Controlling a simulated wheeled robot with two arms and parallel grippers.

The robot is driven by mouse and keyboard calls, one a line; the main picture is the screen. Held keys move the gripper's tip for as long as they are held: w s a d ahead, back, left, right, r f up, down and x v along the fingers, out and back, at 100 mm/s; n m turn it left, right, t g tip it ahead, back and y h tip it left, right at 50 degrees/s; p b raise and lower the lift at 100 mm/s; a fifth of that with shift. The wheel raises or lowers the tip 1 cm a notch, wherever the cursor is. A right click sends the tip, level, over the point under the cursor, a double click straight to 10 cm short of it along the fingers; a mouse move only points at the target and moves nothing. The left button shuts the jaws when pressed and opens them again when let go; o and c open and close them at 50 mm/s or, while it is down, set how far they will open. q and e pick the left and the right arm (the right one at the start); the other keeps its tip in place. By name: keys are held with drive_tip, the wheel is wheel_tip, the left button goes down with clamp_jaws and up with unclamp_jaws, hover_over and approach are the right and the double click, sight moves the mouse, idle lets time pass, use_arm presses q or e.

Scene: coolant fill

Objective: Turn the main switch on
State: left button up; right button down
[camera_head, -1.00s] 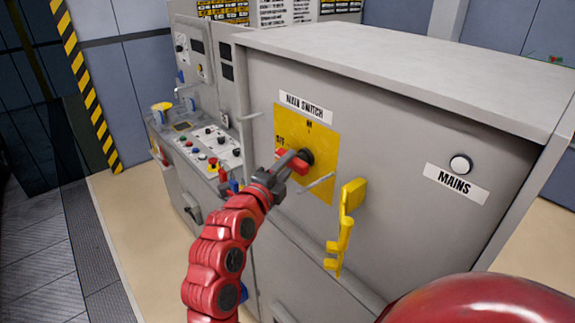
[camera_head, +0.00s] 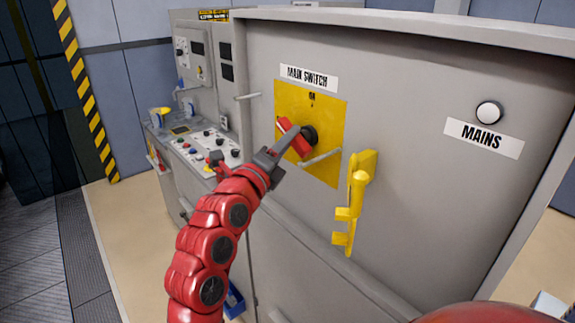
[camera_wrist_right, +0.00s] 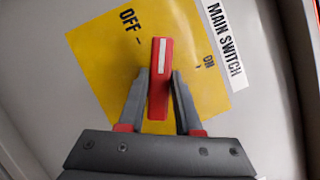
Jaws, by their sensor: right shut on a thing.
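The main switch has a red handle (camera_head: 295,137) on a dark round hub, set on a yellow plate (camera_head: 328,112) under the MAIN SWITCH label (camera_head: 309,77). My right gripper (camera_head: 285,150) is shut on the red handle. In the right wrist view, the handle (camera_wrist_right: 160,75) with its white stripe stands between the two fingers (camera_wrist_right: 159,95). The handle's tip points between the OFF mark (camera_wrist_right: 131,20) and the ON mark (camera_wrist_right: 208,61). Part of the handle and plate is hidden behind the gripper in the head view. My left gripper is not in view.
A yellow key-shaped handle (camera_head: 353,205) sticks out right of the plate. A white round MAINS lamp (camera_head: 489,112) sits further right above its label (camera_head: 484,137). A control desk with several buttons (camera_head: 206,147) stands to the left.

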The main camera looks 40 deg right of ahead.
drive_tip(key=m+g+h+b, duration=0.1)
drive_tip(key=m+b, duration=0.2)
drive_tip(key=b, duration=0.1)
drive_tip(key=m+g+h+b, duration=0.1)
drive_tip(key=m+b, duration=0.3)
drive_tip(key=m+g+h+b, duration=0.1)
drive_tip(key=m+g+b, duration=0.1)
drive_tip(key=b, duration=0.3)
drive_tip(key=shift+s+f+m, duration=0.3)
drive_tip(key=shift+f+m, duration=0.1)
drive_tip(key=shift+m, duration=0.5)
drive_tip(key=shift+s+r+m+g+h+b, duration=0.1)
drive_tip(key=shift+r+m+g+h+b, duration=0.15)
drive_tip(key=shift+m+g+b, duration=0.9)
drive_tip(key=shift+r+m+g+h+b, duration=0.15)
drive_tip(key=shift+m+g+h+b, duration=0.3)
drive_tip(key=shift+m, duration=1.4)
drive_tip(key=shift+r, duration=0.15)
drive_tip(key=c, duration=0.9)
unclamp_jaws()
drive_tip(key=o, duration=0.3)
drive_tip(key=shift+d, duration=0.2)
drive_tip(key=shift+a, duration=0.15)
